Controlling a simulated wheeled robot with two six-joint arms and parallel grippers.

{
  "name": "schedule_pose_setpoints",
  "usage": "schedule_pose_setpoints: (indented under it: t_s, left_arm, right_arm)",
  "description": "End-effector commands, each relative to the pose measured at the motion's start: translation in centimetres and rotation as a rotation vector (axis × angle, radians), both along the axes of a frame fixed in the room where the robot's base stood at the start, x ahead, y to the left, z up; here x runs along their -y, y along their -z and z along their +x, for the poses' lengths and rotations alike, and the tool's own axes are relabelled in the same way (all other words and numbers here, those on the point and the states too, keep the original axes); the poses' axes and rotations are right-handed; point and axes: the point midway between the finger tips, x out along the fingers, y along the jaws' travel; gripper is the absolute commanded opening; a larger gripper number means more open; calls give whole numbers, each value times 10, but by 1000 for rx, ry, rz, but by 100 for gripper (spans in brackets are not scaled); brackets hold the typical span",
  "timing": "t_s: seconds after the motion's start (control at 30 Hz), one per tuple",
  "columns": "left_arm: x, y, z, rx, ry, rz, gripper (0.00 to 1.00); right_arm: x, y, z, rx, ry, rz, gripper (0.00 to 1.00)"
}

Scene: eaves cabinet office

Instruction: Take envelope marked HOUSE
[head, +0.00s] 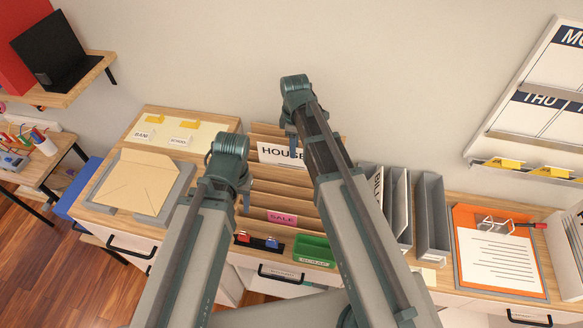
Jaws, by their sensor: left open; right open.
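A white envelope or card marked HOUSE (270,152) stands upright in a back slot of the stepped wooden rack (275,192). Its right end is hidden behind my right arm. My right gripper (293,141) is open, in front of or above the HOUSE piece in this view; I cannot tell whether it touches it. My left gripper (245,203) is open at the left side of the rack, lower and nearer, mostly hidden by its own wrist. Both grippers appear empty.
A grey tray with a brown envelope (135,185) lies left of the rack. A pink SALE card (282,218) and a green tray (313,250) are at the rack's front.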

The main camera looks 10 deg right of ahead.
Motion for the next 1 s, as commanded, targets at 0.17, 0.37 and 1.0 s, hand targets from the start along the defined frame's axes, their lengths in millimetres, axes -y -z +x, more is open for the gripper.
schedule_pose_setpoints:
  t_s: [0.17,0.37,1.0]
  left_arm:
    - [0,2,0,0,0,0,50]
    - [0,21,0,0,4,1,50]
    - [0,51,0,-1,12,2,50]
  right_arm:
    - [-1,2,0,0,0,0,42]
    - [-5,21,2,0,0,0,42]
    - [-8,51,3,0,0,0,28]
